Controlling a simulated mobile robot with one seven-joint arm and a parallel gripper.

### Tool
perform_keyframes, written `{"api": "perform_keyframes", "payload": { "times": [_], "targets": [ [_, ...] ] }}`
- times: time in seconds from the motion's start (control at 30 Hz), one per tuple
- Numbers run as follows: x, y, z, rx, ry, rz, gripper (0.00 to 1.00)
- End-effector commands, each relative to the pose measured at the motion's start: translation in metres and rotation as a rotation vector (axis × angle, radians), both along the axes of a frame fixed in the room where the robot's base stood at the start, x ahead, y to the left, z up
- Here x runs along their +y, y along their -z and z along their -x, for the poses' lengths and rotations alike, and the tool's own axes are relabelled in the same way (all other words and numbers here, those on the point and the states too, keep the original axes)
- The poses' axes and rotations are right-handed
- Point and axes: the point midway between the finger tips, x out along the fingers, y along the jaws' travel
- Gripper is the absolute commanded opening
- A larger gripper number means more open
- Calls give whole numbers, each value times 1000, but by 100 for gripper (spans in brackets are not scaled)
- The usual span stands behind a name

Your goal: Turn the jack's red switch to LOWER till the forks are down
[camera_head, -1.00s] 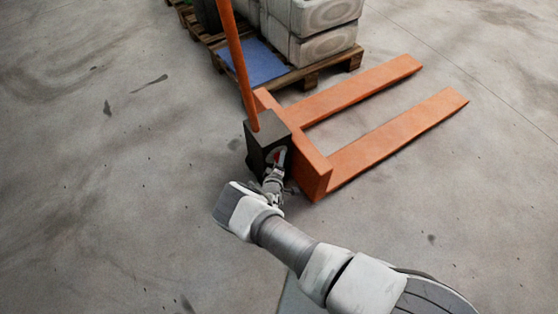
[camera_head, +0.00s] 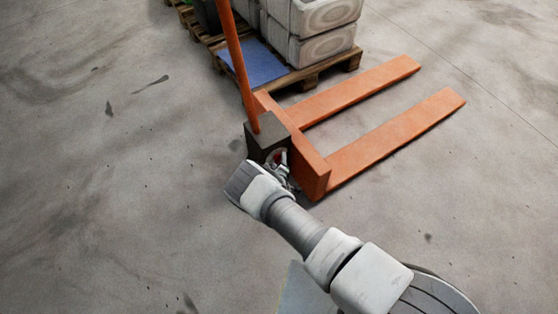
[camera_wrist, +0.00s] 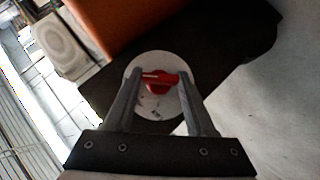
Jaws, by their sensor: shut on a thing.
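The pallet jack has orange forks (camera_head: 400,135) low over the floor, an orange handle (camera_head: 240,65) and a dark box (camera_head: 265,138) at its base. The red switch (camera_wrist: 158,83) sits on a round pale dial (camera_wrist: 155,108) on that box. My gripper (camera_wrist: 160,78) is at the dial, with one finger on each side of the switch, shut on it. In the head view the switch (camera_head: 279,157) is small and partly hidden by my wrist. Whether the forks touch the floor I cannot tell.
Behind the jack a wooden pallet (camera_head: 310,75) carries stacked pale sacks (camera_head: 325,45) and a blue sheet (camera_head: 258,65). The concrete floor (camera_head: 120,200) is clear to the left and right of the jack.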

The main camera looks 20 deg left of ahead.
Motion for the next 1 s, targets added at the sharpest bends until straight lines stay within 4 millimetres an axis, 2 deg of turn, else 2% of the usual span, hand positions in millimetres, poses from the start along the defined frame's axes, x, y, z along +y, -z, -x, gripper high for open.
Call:
{"api": "perform_keyframes", "payload": {
  "times": [0.1,0.13,0.3,0.67,0.87,1.0],
  "targets": [
    [-1,0,0,0,2,-1,0],
    [0,0,0,0,2,-1,57],
    [0,0,0,0,2,-1,85],
    [-1,-3,3,0,2,0,85],
    [-6,-21,26,1,0,1,85],
    [-13,-37,53,2,0,2,85]
  ]
}}
